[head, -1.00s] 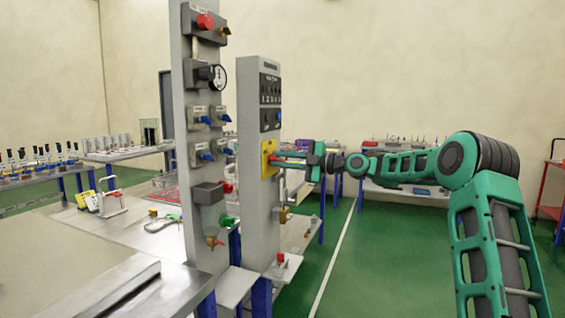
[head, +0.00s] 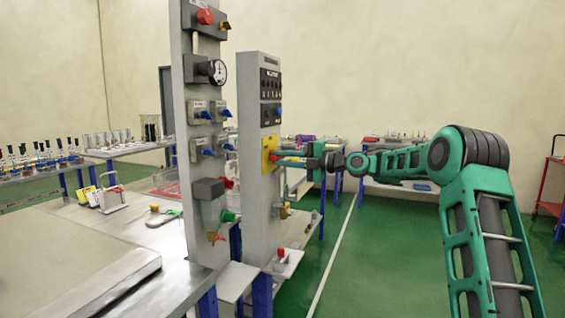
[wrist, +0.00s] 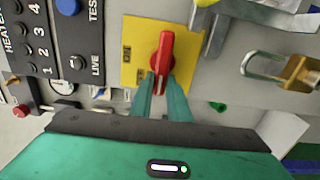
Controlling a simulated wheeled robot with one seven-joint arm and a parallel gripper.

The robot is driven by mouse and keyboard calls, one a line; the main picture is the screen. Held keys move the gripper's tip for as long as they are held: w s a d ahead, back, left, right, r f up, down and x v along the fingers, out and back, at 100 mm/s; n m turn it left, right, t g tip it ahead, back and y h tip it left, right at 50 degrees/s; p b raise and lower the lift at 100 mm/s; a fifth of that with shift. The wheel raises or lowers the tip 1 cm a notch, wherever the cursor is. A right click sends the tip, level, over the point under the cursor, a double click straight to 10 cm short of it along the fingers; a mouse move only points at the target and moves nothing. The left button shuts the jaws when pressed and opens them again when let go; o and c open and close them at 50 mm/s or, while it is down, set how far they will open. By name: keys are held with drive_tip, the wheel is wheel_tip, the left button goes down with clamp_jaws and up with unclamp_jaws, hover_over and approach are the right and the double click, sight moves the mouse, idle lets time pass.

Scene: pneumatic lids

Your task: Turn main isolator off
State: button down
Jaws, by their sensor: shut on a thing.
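The main isolator is a red rotary handle (wrist: 166,54) on a yellow plate (wrist: 133,50), seen close in the wrist view. In the head view its yellow plate (head: 269,154) is on the side of the nearer-right grey column. My gripper (wrist: 163,88) has its two green fingers shut on the lower end of the red handle in the wrist view. In the head view my gripper (head: 292,159) reaches the plate from the right. The handle lies along the line of the fingers in the wrist view, tilted slightly. The finger contact is partly hidden.
A black switch panel (wrist: 60,40) is on the other side. A second grey column (head: 205,130) with valves and a gauge stands left. Green floor is open at right.

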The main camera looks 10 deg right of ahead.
drive_tip(key=shift+a+f, duration=0.15)
drive_tip(key=shift+a, duration=0.05)
drive_tip(key=c, duration=1.7)
unclamp_jaws()
drive_tip(key=shift+d, duration=0.1)
drive_tip(key=shift+s+d, duration=0.1)
drive_tip(key=shift+d, duration=0.1)
drive_tip(key=v, duration=1)
drive_tip(key=shift+d, duration=0.1)
drive_tip(key=shift+f, duration=0.1)
